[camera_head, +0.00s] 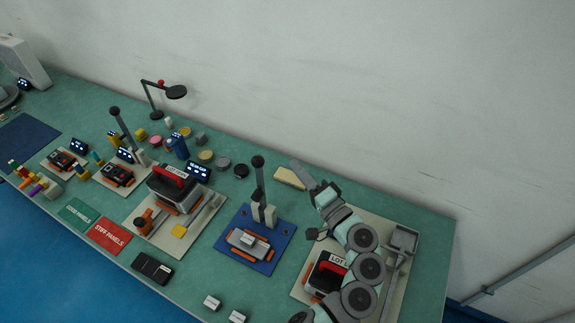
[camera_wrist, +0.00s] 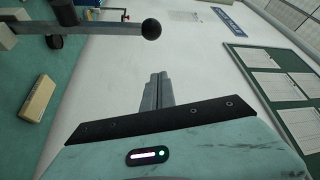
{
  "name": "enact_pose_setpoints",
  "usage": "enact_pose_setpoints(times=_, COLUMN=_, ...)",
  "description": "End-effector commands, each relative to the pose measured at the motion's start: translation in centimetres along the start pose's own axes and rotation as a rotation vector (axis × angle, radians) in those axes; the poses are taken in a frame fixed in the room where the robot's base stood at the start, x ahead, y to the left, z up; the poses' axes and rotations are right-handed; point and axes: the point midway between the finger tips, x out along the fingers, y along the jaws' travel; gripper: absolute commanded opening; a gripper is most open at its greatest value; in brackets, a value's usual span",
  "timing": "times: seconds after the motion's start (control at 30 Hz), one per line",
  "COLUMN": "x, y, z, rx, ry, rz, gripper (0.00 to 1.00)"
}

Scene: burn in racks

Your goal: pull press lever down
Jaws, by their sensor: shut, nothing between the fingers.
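The press with the blue base (camera_head: 275,237) stands at the middle of the bench. Its grey lever (camera_head: 261,185) points up and ends in a black ball knob (camera_head: 258,161). In the wrist view the lever crosses the upper left, and its knob (camera_wrist: 151,28) shows above my fingertips. My gripper (camera_head: 297,166) is raised to the right of the knob in the head view, apart from it. Its fingers (camera_wrist: 157,78) are shut with nothing between them. A grey part with orange clips (camera_head: 249,241) sits on the press base. The exact gap to the knob is unclear.
A second upright lever (camera_head: 116,115) stands farther left. A black and red device (camera_head: 171,182) sits on a beige plate between them. A beige block (camera_head: 291,178) lies behind my gripper. A desk lamp (camera_head: 176,92) stands at the back. The wall is close behind the bench.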

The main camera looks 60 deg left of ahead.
Motion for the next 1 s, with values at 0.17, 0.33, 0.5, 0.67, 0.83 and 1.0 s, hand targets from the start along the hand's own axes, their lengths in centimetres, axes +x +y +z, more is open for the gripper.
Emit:
enact_pose_setpoints(times=0.17, x=3.6, y=-0.3, z=0.1, rx=-0.002, ry=-0.007, rz=-0.001, gripper=0.00)
enact_pose_setpoints(times=0.33, x=6.7, y=-0.2, z=0.2, rx=0.000, ry=-0.007, rz=-0.001, gripper=0.00)
enact_pose_setpoints(times=0.5, x=8.8, y=-0.1, z=0.5, rx=-0.001, ry=-0.003, rz=0.000, gripper=0.00)
enact_pose_setpoints(times=0.67, x=8.0, y=-0.1, z=2.0, rx=0.000, ry=0.000, rz=0.001, gripper=0.00)
enact_pose_setpoints(times=0.83, x=7.5, y=0.0, z=3.3, rx=0.000, ry=0.002, rz=0.001, gripper=0.00)
enact_pose_setpoints(times=1.0, x=7.3, y=0.0, z=3.8, rx=-0.001, ry=0.000, rz=0.001, gripper=0.00)
